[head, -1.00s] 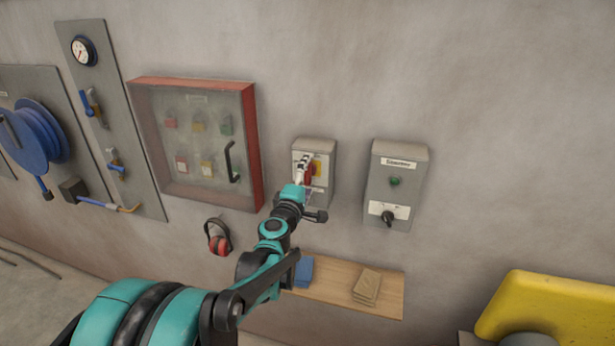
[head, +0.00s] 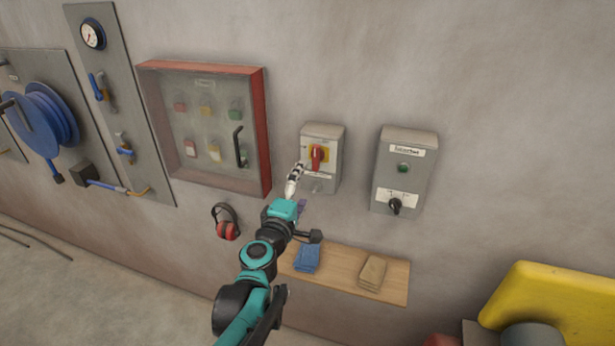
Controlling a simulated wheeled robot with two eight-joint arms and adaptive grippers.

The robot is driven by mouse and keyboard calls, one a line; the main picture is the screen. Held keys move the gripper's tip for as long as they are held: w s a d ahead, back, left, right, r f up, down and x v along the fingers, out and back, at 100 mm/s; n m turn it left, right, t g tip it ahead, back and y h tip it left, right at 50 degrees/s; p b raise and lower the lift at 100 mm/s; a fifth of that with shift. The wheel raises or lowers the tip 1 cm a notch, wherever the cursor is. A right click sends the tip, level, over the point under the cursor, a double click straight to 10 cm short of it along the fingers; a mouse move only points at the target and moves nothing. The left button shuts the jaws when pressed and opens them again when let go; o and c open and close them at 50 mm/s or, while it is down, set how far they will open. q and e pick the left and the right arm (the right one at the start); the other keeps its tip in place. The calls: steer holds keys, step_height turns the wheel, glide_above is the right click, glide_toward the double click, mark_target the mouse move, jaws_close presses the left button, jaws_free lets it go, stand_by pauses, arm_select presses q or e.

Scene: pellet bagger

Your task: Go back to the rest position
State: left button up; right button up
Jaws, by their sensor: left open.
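My left gripper (head: 294,180) is open and empty, in front of the wall just below and left of a grey switch box. The box (head: 333,146) carries a red rotary handle (head: 317,157) on a yellow plate, with the handle upright. The gripper is apart from the handle and overlaps only the box's lower left edge in the picture. My left arm reaches up from the bottom of the view. My right gripper is out of view.
A red-framed lockout cabinet (head: 266,140) hangs left of the gripper, with red ear defenders (head: 227,229) below it. A second grey box (head: 412,165) is to the right. A wooden shelf (head: 337,282) holds blue and tan cloths. A yellow thing (head: 550,300) stands lower right.

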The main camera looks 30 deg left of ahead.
arm_select(q)
steer(key=shift+s+d, duration=0.1)
steer(key=shift+s, duration=0.25)
stand_by(0.3)
steer(key=s+d+f+m+g+h+b, duration=0.2)
steer(key=d+f+m+h+b, duration=0.2)
steer(key=d+f+m, duration=0.4)
steer(key=s+d+f+m+g+h+b, duration=0.35)
steer(key=d+f+m, duration=0.3)
steer(key=d, duration=0.35)
steer(key=s+f+m+g+y+b, duration=0.3)
steer(key=s+f+m+g+b, duration=0.2)
steer(key=s+f, duration=0.5)
step_height(320, 180, down, 4)
steer(key=shift+s+r+m, duration=0.2)
steer(key=shift+s+m, duration=0.15)
steer(key=shift+m, duration=0.2)
